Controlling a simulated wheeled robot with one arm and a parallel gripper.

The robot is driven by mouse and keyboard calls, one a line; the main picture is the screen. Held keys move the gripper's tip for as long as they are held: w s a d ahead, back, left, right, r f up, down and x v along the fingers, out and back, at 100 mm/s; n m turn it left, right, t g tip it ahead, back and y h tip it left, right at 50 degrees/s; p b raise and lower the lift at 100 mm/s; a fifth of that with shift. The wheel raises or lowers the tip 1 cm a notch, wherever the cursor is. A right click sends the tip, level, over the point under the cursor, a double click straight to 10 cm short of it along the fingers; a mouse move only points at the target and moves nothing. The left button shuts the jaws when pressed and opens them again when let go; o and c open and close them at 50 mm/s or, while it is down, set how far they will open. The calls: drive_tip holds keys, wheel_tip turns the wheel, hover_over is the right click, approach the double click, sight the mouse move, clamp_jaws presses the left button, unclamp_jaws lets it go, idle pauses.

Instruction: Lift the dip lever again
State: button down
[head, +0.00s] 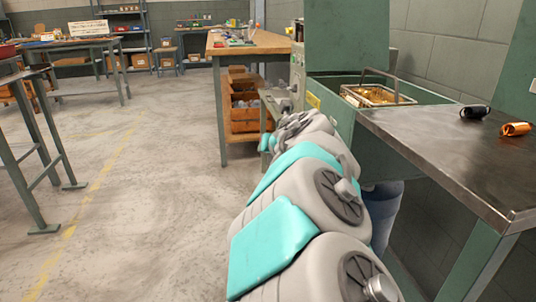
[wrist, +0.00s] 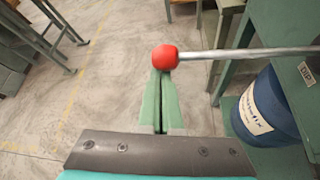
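The dip lever shows in the wrist view as a bare metal rod (wrist: 250,52) running in from the right, with a red ball knob (wrist: 165,57) at its left end. My gripper (wrist: 161,78) has its two green fingers close together, with only a thin dark slit between them. The fingertips appear right at the near side of the knob; I cannot tell whether they touch it. The knob is wider than the slit and is not between the fingers. In the head view my arm hides the gripper and knob. A wire basket (head: 378,96) sits at the green dip tank (head: 340,118).
A metal-topped bench (head: 450,150) on the right carries a black coil (head: 475,111) and a copper-coloured coil (head: 515,129). A blue drum (wrist: 265,105) stands low at right in the wrist view. A wooden workbench (head: 250,42) stands behind. The floor (head: 150,180) at left is open.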

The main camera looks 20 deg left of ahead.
wheel_tip(320, 180, up, 7)
drive_tip(key=d+m+g+y+p, duration=0.1)
drive_tip(key=m+y+p, duration=0.1)
drive_tip(key=p, duration=0.1)
drive_tip(key=shift+w+d+r+m+y, duration=0.2)
drive_tip(key=shift+w+m+y, duration=0.1)
drive_tip(key=shift+w+m, duration=0.1)
